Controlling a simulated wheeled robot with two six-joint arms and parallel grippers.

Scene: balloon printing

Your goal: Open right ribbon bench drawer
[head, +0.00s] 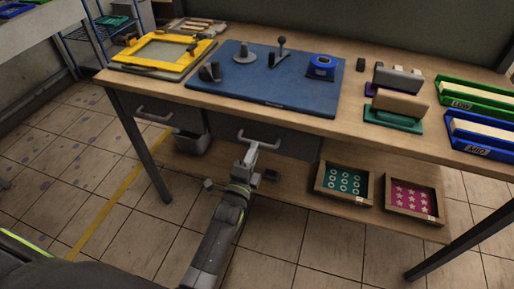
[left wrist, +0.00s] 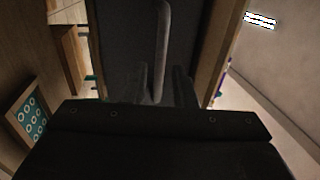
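The ribbon bench has a right drawer (head: 225,128) with a dark front and a pale bar handle (head: 262,141). The drawer looks shut, level with the bench front. My left gripper (head: 250,158) is just below and in front of this handle. In the left wrist view the handle (left wrist: 162,45) runs down to the two fingers (left wrist: 168,85), which stand apart with a narrow gap. The handle's lower end lies at the fingers; whether they touch it I cannot tell. My right gripper is not in view.
A left drawer (head: 138,101) with its own handle is farther left. On the bench top are a blue mat (head: 225,85), a yellow frame (head: 125,58) and green and blue trays (head: 445,100). The lower shelf holds two framed prints (head: 318,187). Bench legs (head: 150,165) stand at the sides.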

